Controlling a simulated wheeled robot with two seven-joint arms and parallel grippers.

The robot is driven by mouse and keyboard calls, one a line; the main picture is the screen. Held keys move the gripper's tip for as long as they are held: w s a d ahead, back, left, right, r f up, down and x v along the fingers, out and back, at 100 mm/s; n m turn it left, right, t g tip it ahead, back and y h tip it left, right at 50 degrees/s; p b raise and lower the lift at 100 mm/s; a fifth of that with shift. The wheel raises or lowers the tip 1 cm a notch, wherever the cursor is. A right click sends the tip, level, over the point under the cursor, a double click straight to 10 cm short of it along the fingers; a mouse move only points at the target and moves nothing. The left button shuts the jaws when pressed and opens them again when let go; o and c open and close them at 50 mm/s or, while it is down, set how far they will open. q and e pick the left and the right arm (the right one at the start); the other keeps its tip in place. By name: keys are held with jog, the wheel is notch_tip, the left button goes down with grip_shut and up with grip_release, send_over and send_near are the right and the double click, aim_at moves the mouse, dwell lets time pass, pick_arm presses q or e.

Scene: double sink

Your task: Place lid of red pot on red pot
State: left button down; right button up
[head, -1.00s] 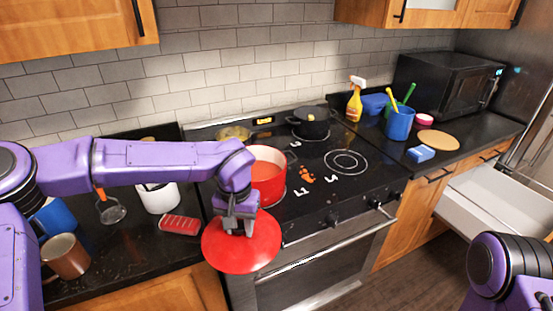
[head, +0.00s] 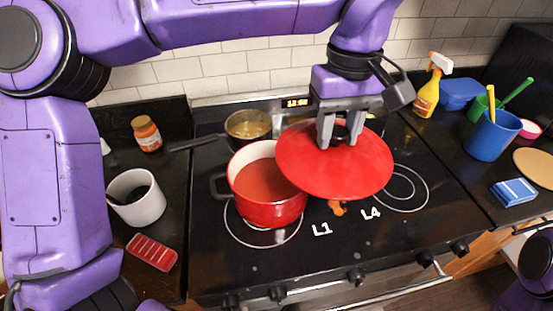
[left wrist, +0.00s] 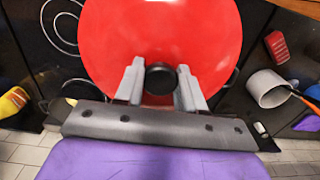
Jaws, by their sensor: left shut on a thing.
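The red pot (head: 262,190) stands on the front left burner of the stove, open at the top on its left side, with orange-red contents or interior showing. The red lid (head: 330,175) is held to the right of the pot and above it, its left edge overlapping the pot's right rim in the head view. My left gripper (head: 339,138) is shut on the lid's black knob, which shows between the fingers in the left wrist view (left wrist: 160,79). The lid (left wrist: 165,35) fills the top middle there. A little of my right arm shows at the lower right; its gripper is out of view.
A pan with yellowish food (head: 248,124) sits on the rear left burner. A white pot (head: 136,197), a red ribbed item (head: 152,252) and an orange jar (head: 146,133) stand left. A spray bottle (head: 429,88), blue cup (head: 491,136) and sponge (head: 513,192) are right.

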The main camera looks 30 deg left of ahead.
pick_arm(q)
jog(key=s+a+f+p, duration=0.25)
jog(key=s+a, duration=0.25)
jog(key=a, duration=0.5)
jog(key=w+a+f, duration=0.2)
jog(key=a+f, duration=0.1)
jog(key=f, duration=0.7)
jog(key=shift+w+a, duration=0.3)
jog(key=shift+a, duration=0.05)
jog(key=c, duration=0.7)
grip_release()
jog(key=shift+s+r, duration=0.1)
jog(key=shift+s, duration=0.05)
pick_arm(e)
jog(key=s+r, duration=0.2)
jog(key=r, duration=0.1)
jog(key=shift+s, duration=0.15)
pick_arm(q)
notch_tip(320, 180, up, 12)
pick_arm(e)
jog(key=shift+f, duration=0.15)
